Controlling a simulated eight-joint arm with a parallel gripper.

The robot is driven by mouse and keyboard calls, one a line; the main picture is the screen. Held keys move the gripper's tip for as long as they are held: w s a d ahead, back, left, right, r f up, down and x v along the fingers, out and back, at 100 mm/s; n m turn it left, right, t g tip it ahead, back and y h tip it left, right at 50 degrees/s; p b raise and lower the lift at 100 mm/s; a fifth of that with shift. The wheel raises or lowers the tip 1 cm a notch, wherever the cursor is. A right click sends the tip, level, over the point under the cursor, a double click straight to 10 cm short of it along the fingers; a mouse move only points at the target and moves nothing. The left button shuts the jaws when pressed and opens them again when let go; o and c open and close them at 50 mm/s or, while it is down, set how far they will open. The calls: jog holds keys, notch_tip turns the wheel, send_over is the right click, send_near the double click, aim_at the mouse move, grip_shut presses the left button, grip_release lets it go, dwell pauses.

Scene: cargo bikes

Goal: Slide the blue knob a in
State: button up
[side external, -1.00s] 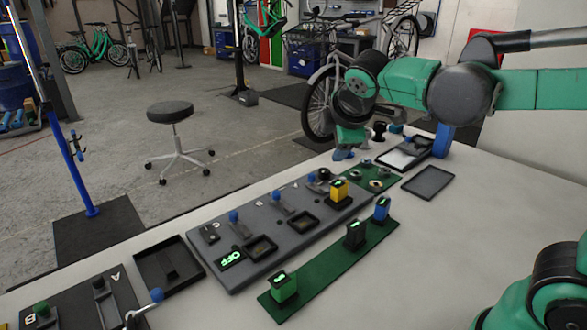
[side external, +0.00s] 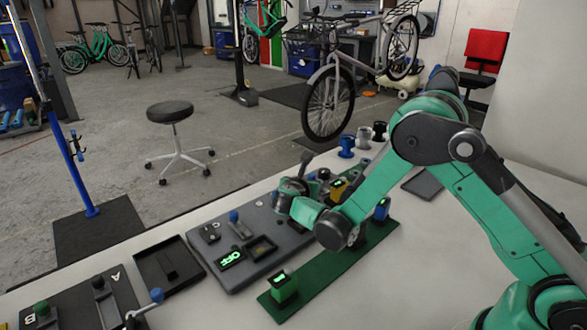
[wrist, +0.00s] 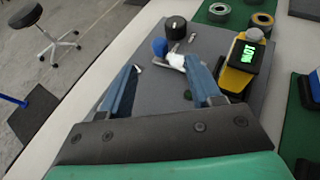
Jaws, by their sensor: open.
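In the wrist view, a blue ball knob (wrist: 160,47) on a pale, shiny stem (wrist: 176,61) stands on the grey panel (wrist: 150,110). My gripper (wrist: 163,66) is open, its two blue fingers spread, with the knob just beyond and between the fingertips. The right finger looks close to the stem; I cannot tell whether they touch. In the side view, my arm covers most of this part of the panel. Another blue knob (side external: 234,216) shows on the panel, left of my gripper. I cannot read which knob is marked a.
A black round knob (wrist: 175,27) stands just beyond the blue one. A yellow block with a lit display (wrist: 240,65) stands close to the right finger. A green strip (side external: 335,262) carries a lit green block (side external: 283,287). A dark tray (side external: 168,268) lies left.

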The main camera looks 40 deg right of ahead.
aim_at(311, 178)
jog(key=x, duration=0.4)
jog(key=shift+w+d+f, duration=0.15)
jog(key=shift+d, duration=0.2)
grip_shut()
dwell(1.1)
